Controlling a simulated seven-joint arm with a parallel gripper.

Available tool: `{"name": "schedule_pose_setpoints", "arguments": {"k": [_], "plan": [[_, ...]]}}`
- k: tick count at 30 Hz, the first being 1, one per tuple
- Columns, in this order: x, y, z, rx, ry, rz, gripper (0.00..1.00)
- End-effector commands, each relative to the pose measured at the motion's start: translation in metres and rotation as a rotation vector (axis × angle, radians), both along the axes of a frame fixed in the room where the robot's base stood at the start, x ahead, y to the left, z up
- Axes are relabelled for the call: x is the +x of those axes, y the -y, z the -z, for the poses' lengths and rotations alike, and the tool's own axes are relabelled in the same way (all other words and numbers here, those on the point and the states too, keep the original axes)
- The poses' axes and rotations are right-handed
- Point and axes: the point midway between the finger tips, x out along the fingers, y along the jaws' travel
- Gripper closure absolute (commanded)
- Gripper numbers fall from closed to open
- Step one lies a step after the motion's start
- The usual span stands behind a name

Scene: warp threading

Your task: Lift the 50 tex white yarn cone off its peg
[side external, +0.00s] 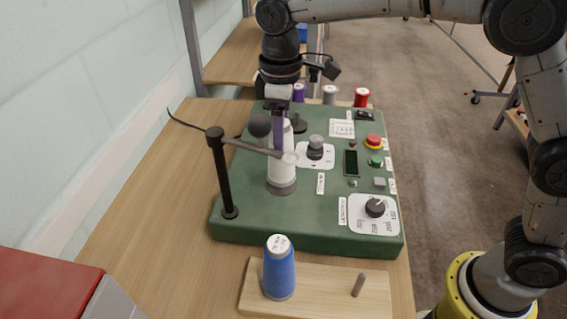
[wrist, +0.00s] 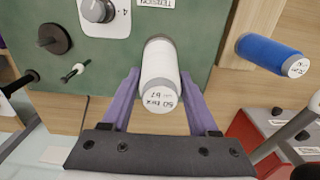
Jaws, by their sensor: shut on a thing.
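The white yarn cone (side external: 283,168) is upright over a grey round base (side external: 281,188) on the green machine. I cannot tell whether there is a gap between them; the peg inside is hidden. In the wrist view the cone (wrist: 160,62) points its labelled end, reading "50 tex", toward the camera. My gripper (side external: 279,128) reaches it from above, with its purple fingers (wrist: 159,74) on either side of the cone and shut on it. A grey lever arm partly covers the cone and fingers in the side view.
A black post (side external: 222,175) with the lever stands left of the cone. The green machine (side external: 240,222) carries knobs and buttons. A blue cone (side external: 279,272) stands on a wooden board (side external: 325,305) beside a bare peg (side external: 358,285). Purple, grey and red spools stand behind.

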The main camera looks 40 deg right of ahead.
Motion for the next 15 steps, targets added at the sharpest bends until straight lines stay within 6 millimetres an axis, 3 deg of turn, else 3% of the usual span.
{"name": "schedule_pose_setpoints", "arguments": {"k": [15], "plan": [[0.0, 0.0, -0.034, 0.0, 0.001, 0.0, 0.8]]}}
